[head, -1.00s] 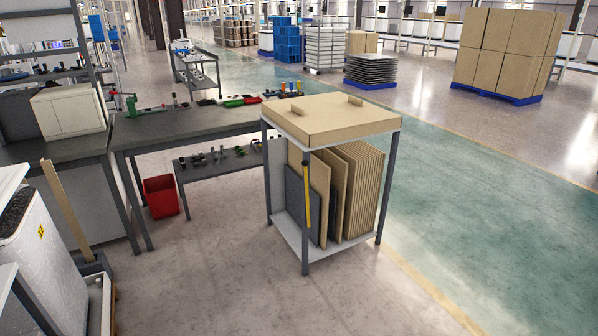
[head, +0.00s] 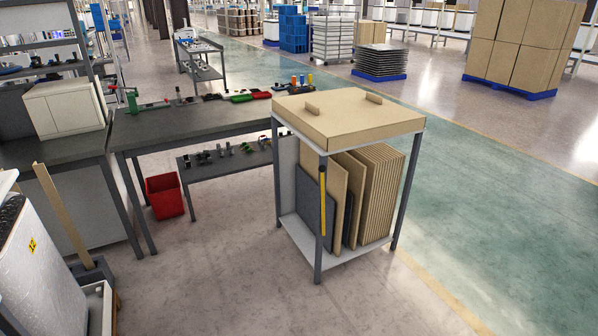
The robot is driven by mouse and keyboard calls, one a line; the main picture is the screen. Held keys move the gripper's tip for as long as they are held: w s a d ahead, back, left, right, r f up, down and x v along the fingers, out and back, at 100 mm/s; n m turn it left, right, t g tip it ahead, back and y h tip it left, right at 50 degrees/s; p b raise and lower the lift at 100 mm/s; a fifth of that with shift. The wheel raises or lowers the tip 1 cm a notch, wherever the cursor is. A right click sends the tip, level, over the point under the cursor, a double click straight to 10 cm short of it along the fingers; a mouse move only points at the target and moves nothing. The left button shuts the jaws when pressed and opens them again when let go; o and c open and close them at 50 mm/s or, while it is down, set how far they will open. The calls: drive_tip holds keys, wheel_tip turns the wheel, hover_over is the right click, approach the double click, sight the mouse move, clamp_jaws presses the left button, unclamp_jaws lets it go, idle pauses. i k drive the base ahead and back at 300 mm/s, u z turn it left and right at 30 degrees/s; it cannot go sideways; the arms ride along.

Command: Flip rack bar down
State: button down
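A rack (head: 398,205) with grey posts stands on the floor right of centre. Its yellow bar (head: 323,205) hangs down along the front post, its black upper end near the top of the post. Behind the bar, upright boards stand on the rack's lower shelf: a dark grey panel (head: 308,208), tan boards (head: 335,185) and a stack of ribbed tan sheets (head: 380,190). A flat tan box lid (head: 350,120) covers the top. My gripper is not in view.
A dark workbench (head: 180,125) with tools stands behind and left of the rack. A red bin (head: 164,196) sits under it. A wrapped white container (head: 40,265) is at the lower left. Floor in front of the rack is clear.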

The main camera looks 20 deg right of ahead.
sight(323, 168)
drive_tip(key=u, duration=0.65)
drive_tip(key=i, duration=1)
drive_tip(key=u, duration=0.5)
